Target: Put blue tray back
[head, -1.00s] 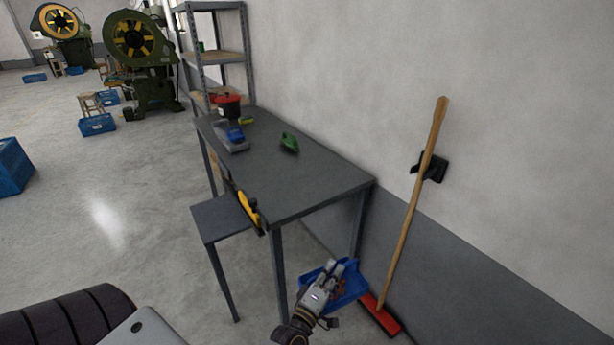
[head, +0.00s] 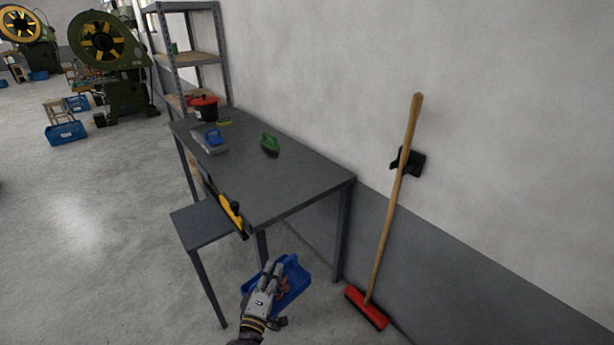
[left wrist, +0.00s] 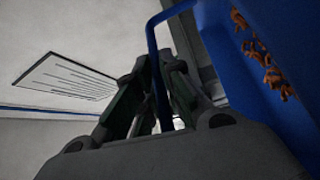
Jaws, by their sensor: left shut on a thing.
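The blue tray (head: 295,272) hangs in my left gripper (head: 272,270), low in front of the dark table's near end in the head view. In the left wrist view, the fingers of the left gripper (left wrist: 160,95) are shut around the tray's thin blue handle, and the blue tray (left wrist: 235,70) fills the right side. Copper-coloured pieces (left wrist: 262,55) lie in it; they also show as small reddish bits (head: 284,287) in the head view. My right gripper is not in view.
The dark table (head: 290,180) carries a green brush (head: 270,145), a blue-handled tool (head: 214,138) and a red-black pot (head: 204,108). A stool (head: 205,222) stands at its left. A broom (head: 392,210) leans on the wall at right. Open floor (head: 90,230) lies left.

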